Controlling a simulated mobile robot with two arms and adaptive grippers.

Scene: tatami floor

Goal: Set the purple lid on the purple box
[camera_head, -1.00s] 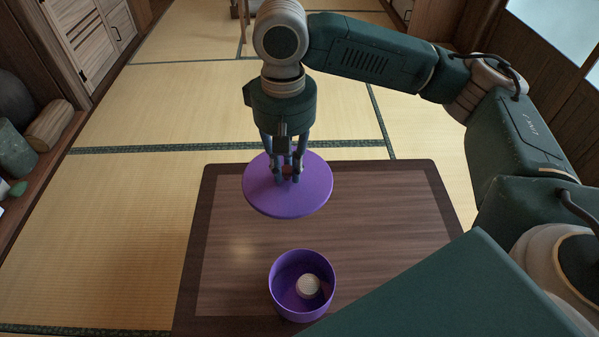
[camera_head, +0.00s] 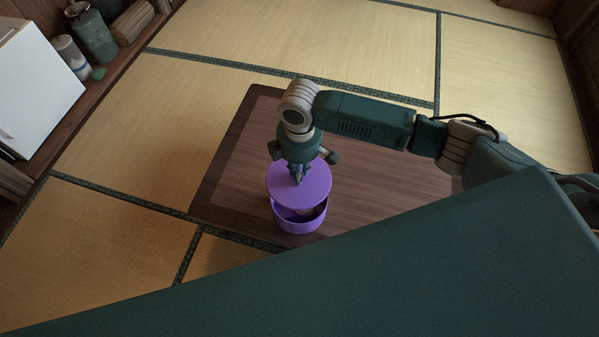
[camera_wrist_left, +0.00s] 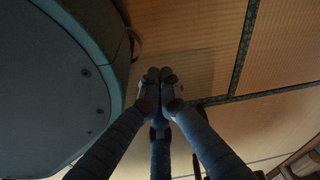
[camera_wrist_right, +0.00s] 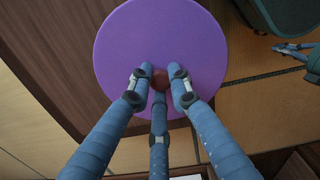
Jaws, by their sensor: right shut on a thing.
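The purple lid (camera_head: 314,187) is a flat disc with a dark red-brown knob (camera_wrist_right: 160,80). My right gripper (camera_head: 298,180) is shut on the knob. The lid also fills the upper middle of the right wrist view (camera_wrist_right: 190,45). The purple box (camera_head: 300,226) stands upright on the low table. The lid hangs over the box's far part and hides it; a dark gap shows at the near side, with part of a pale thing inside. Whether lid and rim touch at the back is hidden. My left gripper (camera_wrist_left: 160,75) is shut and empty over the tatami.
The low wooden table (camera_head: 390,187) has free room right of the box. My green body covers the near part of the head view. Left, a shelf holds a green jar (camera_head: 95,38), a grey-white canister (camera_head: 70,55) and a wooden log (camera_head: 132,22).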

